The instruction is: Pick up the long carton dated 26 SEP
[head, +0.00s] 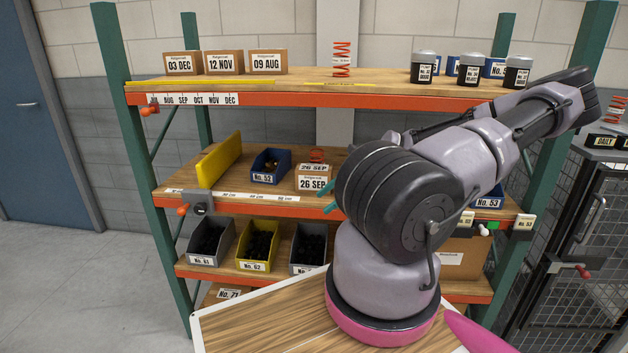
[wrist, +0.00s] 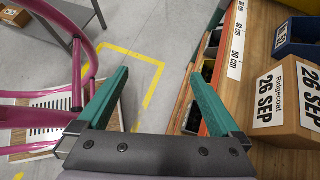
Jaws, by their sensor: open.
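The carton dated 26 SEP (head: 313,179) is a brown box with white date labels on its front and top. It stands near the front edge of the middle shelf, right of the blue bin No. 52 (head: 270,167). In the wrist view the carton (wrist: 303,128) is at the right edge, partly cut off, outside the right finger. My gripper (wrist: 159,73) has teal fingers spread apart with nothing between them; floor and the shelf's front edge show beyond. In the head view my arm hides most of the gripper and the shelf right of the carton.
A yellow divider (head: 219,161) stands left of the blue bin. Cartons dated 03 DEC (head: 182,64), 12 NOV (head: 224,63) and 09 AUG (head: 267,63) stand on the top shelf. Several bins, including yellow No. 62 (head: 257,265), sit below.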

